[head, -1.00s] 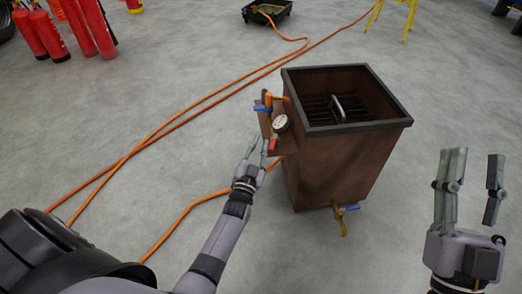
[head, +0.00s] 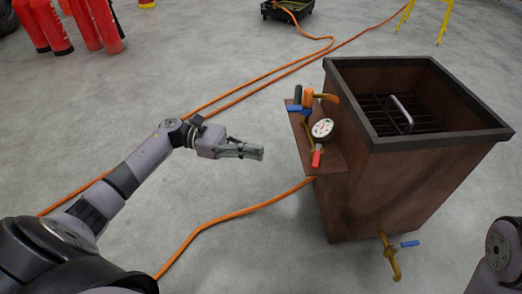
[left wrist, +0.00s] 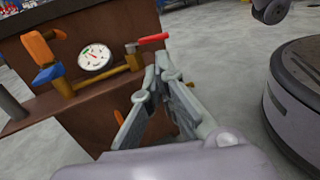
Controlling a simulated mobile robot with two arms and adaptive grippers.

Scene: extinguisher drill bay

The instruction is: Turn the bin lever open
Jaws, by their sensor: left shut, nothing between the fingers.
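The brown bin (head: 360,190) with a dark rim stands right of centre. Its side panel (head: 323,150) carries a round white gauge (head: 322,128), a red-handled lever (head: 316,159), a blue lever (head: 298,109) and an orange part (head: 308,97). The left wrist view also shows the gauge (left wrist: 95,58), red lever (left wrist: 152,40), blue lever (left wrist: 47,74) and orange part (left wrist: 42,48). My right gripper is out of view.
An orange hose (head: 225,218) runs along the floor to the panel's lower side. Another orange hose (head: 250,90) crosses behind. Red extinguishers (head: 75,25) stand far left, a black tray (head: 287,9) at the back, yellow legs (head: 405,15) at back right. Floor left of the bin is otherwise clear.

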